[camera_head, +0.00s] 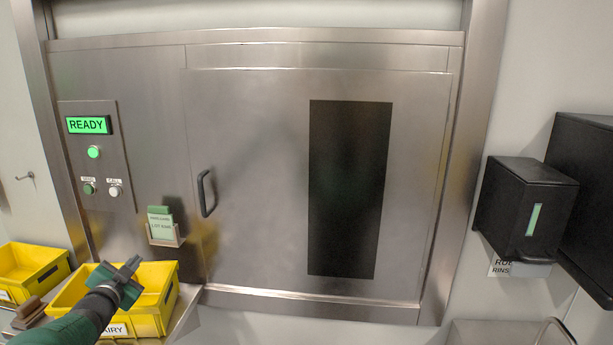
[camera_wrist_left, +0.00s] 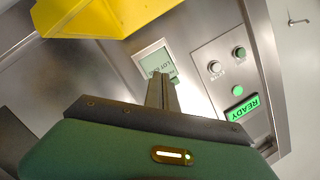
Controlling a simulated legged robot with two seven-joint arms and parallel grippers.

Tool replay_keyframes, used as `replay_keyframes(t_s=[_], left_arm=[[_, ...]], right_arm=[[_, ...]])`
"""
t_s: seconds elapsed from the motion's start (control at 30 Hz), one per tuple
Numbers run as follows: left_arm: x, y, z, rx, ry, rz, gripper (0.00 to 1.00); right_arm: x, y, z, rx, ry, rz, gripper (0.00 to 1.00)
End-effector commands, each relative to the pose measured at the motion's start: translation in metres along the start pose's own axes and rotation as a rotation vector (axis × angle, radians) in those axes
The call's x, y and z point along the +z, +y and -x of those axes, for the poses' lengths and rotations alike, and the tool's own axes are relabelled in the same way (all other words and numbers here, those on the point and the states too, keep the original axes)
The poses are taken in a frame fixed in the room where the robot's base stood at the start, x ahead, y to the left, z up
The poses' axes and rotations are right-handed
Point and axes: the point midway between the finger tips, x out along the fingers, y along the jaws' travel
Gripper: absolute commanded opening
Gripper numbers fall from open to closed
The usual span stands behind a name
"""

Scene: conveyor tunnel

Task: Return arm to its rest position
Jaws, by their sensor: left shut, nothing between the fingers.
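My left arm comes in from the lower left in the head view. Its green and dark gripper (camera_head: 133,264) is over the yellow bin labelled "...IRY" (camera_head: 165,312). The gripper is shut and holds nothing. In the left wrist view the fingers (camera_wrist_left: 162,92) are together, in front of the card holder. The yellow bin (camera_wrist_left: 95,14) shows at the top of that view. My right gripper is not in view.
A steel panel has a closed door with a handle (camera_head: 206,193) and a dark window (camera_head: 348,190). A green READY display (camera_head: 88,125) and buttons are at left. A card holder (camera_head: 165,232) is near the bin. Another yellow bin (camera_head: 35,270) stands farther left. Black dispensers (camera_head: 525,208) hang at right.

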Motion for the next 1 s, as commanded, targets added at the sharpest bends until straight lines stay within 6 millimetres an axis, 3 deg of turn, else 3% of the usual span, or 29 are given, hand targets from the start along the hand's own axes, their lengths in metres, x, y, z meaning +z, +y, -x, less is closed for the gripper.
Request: replay_keyframes(t_s=[0.03,0.1,0.17,0.3,0.4,0.53,0.6,0.7,1.0], left_arm=[[-0.007,0.033,0.022,0.049,-0.107,0.108,0.00],[0.003,0.086,0.060,0.124,-0.277,0.241,0.00],[0.012,0.127,0.097,0.187,-0.407,0.326,0.00],[0.029,0.211,0.193,0.332,-0.680,0.462,0.00],[0.039,0.258,0.266,0.425,-0.859,0.519,0.00],[0.047,0.293,0.338,0.509,-1.025,0.555,0.00],[0.050,0.303,0.360,0.532,-1.077,0.562,0.00],[0.051,0.309,0.373,0.545,-1.107,0.564,0.00],[0.051,0.309,0.373,0.545,-1.107,0.564,0.00]], right_arm=[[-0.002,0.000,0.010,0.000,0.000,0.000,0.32],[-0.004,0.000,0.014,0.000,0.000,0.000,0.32],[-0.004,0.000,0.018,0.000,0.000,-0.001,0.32],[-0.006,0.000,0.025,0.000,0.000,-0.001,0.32],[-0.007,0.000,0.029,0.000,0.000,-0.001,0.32],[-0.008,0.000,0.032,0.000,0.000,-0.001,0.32],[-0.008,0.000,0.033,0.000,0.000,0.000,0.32],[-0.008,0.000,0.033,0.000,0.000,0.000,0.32],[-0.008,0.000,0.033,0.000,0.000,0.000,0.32]])
